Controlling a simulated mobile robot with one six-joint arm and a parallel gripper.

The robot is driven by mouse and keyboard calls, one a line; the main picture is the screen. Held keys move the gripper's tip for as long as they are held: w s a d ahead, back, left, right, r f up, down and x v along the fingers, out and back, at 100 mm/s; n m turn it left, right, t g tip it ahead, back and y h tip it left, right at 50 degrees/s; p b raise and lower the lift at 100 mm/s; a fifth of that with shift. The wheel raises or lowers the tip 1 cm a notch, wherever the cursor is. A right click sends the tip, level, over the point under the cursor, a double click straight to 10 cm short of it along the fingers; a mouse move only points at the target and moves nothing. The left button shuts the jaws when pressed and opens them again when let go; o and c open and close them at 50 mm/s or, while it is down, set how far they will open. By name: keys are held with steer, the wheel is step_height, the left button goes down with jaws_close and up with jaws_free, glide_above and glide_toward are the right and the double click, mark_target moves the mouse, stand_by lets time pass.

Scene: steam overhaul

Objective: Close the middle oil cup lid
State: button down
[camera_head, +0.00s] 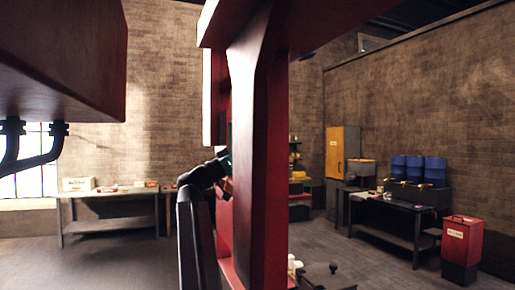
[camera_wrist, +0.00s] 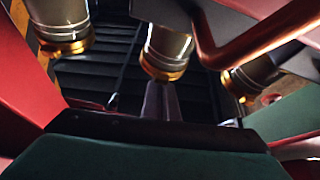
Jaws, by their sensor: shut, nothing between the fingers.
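In the wrist view, three steel cups with brass rims show: a left cup (camera_wrist: 62,25), the middle oil cup (camera_wrist: 167,48) and a right cup (camera_wrist: 250,77). My gripper (camera_wrist: 162,93) is shut and empty, with its fingertips just below the middle cup's brass rim in the picture. I cannot tell whether they touch it. The middle cup's lid cannot be made out clearly. In the head view, my arm (camera_head: 203,178) reaches behind a red post, which hides the gripper and the cups.
A copper pipe (camera_wrist: 262,32) runs close beside the middle and right cups. The red post (camera_head: 258,150) stands close before the head camera. A workbench (camera_head: 110,193), a dark table (camera_head: 395,205) and a red bin (camera_head: 461,248) stand farther off.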

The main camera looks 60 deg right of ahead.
steer(key=shift+r, duration=0.15)
steer(key=shift+w+r, duration=0.1)
steer(key=shift+r, duration=0.35)
steer(key=r, duration=0.2)
steer(key=shift+w+r+b, duration=0.25)
steer(key=shift+r+b, duration=0.05)
steer(key=shift+r, duration=0.05)
steer(key=b+v, duration=0.3)
steer(key=v, duration=0.7)
steer(key=shift+r, duration=0.3)
steer(key=shift+a, duration=0.1)
steer(key=shift+r, duration=0.1)
step_height(320, 180, up, 9)
steer(key=p, duration=0.9)
steer(key=shift+r, duration=0.2)
